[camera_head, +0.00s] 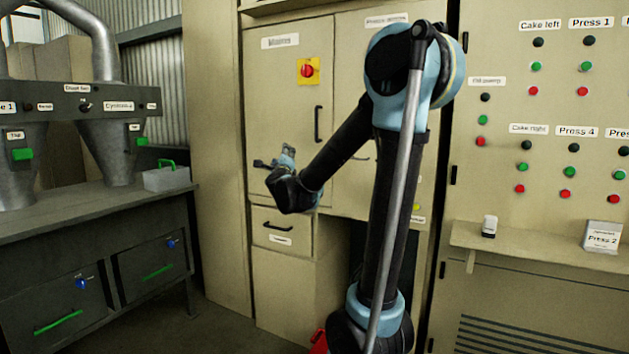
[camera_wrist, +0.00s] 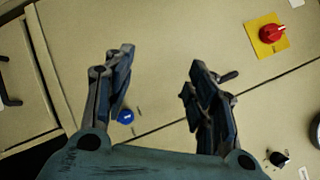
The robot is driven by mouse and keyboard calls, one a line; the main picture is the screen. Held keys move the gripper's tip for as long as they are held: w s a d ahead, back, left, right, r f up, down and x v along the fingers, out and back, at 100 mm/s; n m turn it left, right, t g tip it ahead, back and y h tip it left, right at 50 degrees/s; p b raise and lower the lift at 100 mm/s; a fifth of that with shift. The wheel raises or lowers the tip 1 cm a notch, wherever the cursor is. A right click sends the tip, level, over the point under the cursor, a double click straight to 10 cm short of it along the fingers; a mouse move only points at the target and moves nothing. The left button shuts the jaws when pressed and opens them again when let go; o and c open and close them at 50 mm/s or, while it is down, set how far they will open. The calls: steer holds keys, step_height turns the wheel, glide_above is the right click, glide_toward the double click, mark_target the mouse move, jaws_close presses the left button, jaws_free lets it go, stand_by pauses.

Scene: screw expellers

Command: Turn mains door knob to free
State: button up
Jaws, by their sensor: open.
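A round blue knob (camera_wrist: 125,117) with small marks beside it sits on a beige panel in the wrist view. It appears to be the door knob, but its marks are unreadable. It shows between my open fingers, closer to the left one. My gripper (camera_wrist: 162,60) is empty. In the head view my gripper (camera_head: 275,157) is in front of the lower part of the door labelled Mains (camera_head: 284,100), and the blue knob is not visible there. A red switch on a yellow plate (camera_head: 308,70) is higher on this door; it also shows in the wrist view (camera_wrist: 270,34).
A black vertical handle (camera_head: 318,124) is on the door's right side. A black knob (camera_wrist: 278,158) is at the wrist view's lower right. A drawer (camera_head: 281,233) lies below the door. A shelf (camera_head: 540,245) projects at right, and a dark workbench (camera_head: 95,215) stands at left.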

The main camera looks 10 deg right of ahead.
step_height(320, 180, down, 11)
steer(key=w+d+m+g+h, duration=0.25)
steer(key=m+g+h, duration=0.45)
steer(key=m+h, duration=0.7)
steer(key=w+d+m+y, duration=0.2)
steer(key=w+d+y, duration=0.1)
steer(key=w+d, duration=0.8)
steer(key=shift+w+d+m, duration=0.25)
steer(key=shift+w+m, duration=0.05)
steer(key=shift+w, duration=0.3)
steer(key=shift+c, duration=0.3)
jaws_close()
